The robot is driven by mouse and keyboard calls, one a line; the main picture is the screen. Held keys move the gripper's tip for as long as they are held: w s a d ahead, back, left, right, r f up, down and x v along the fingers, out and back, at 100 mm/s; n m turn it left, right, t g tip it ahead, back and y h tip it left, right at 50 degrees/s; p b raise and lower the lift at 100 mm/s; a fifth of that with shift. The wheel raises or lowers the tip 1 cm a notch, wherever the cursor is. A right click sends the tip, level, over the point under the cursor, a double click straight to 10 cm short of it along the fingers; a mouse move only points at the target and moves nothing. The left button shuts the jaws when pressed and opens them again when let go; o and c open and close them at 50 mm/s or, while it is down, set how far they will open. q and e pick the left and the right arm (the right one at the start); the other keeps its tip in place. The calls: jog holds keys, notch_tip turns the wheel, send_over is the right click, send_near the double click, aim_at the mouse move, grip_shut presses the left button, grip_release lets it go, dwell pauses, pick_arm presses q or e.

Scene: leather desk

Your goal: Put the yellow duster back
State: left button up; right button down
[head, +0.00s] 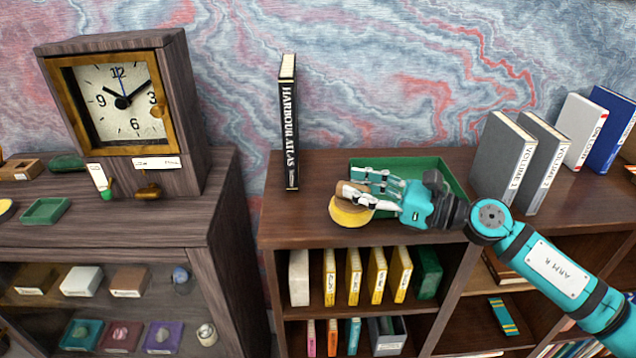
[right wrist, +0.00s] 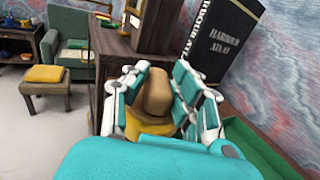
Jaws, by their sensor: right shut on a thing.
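The yellow duster (head: 350,215) has a yellow pad and a brown rounded handle. My right gripper (head: 368,188) is shut on the duster's handle, above the front of the brown bookcase top (head: 325,165). The handle also shows between my fingers in the right wrist view (right wrist: 157,92), with the yellow pad (right wrist: 150,127) partly hidden below it. A green tray (head: 430,164) lies on the bookcase top behind my right gripper, which hides part of it. I cannot tell whether the pad touches the wood. My left gripper is not in view.
A black upright book (head: 290,125) stands left of the tray. Grey volumes (head: 500,160) stand to its right. A dark cabinet with a clock (head: 120,100) and a small green tray (head: 46,211) is at left. Bare wood lies between the black book and the duster.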

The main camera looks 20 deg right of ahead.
jog(key=w+a+f+p, duration=0.1)
jog(key=w+a, duration=0.1)
jog(key=w+a+f+p, duration=0.1)
jog(key=w+p, duration=0.1)
jog(key=w+a+f+p, duration=0.1)
jog(key=w+a+f, duration=0.1)
jog(key=shift+w+a, duration=0.3)
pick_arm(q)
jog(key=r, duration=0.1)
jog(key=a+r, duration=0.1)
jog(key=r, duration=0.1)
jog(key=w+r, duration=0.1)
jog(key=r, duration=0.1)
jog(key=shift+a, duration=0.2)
pick_arm(e)
jog(key=shift+f, duration=0.15)
jog(key=c, duration=1.5)
grip_release()
jog(key=shift+f, duration=0.15)
jog(key=shift+c, duration=0.2)
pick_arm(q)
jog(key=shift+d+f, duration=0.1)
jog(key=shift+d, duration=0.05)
pick_arm(e)
jog(key=o, duration=0.5)
jog(key=shift+c, duration=0.2)
